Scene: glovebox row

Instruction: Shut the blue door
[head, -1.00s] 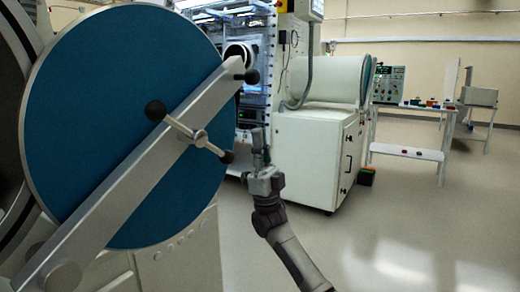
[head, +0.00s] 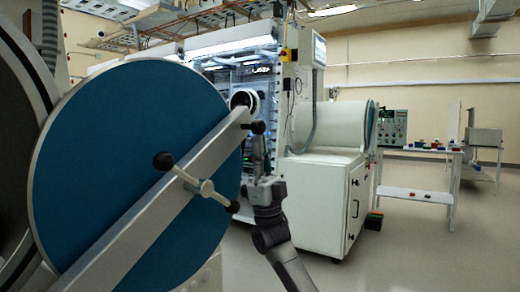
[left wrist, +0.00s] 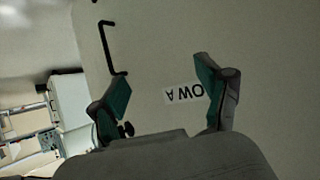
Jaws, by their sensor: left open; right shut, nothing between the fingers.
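The blue door (head: 100,130) is a large round disc filling the left of the head view. A grey metal bar (head: 140,222) crosses its face, with a black-knobbed handle (head: 190,180) on it. The door stands open, angled away from the dark round ring (head: 18,95) at the far left. My right gripper (head: 257,142) is shut and empty, upright just beside the door's right edge; I cannot tell if they touch. My left gripper (left wrist: 163,82) shows in the left wrist view, open and empty, facing a pale panel.
A white cabinet (head: 325,205) with a drum on top stands behind my right gripper. A bench (head: 420,150) with instruments is farther right. The floor (head: 400,250) at the right is clear. In the left wrist view the panel has a label (left wrist: 183,93) and a black handle (left wrist: 108,45).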

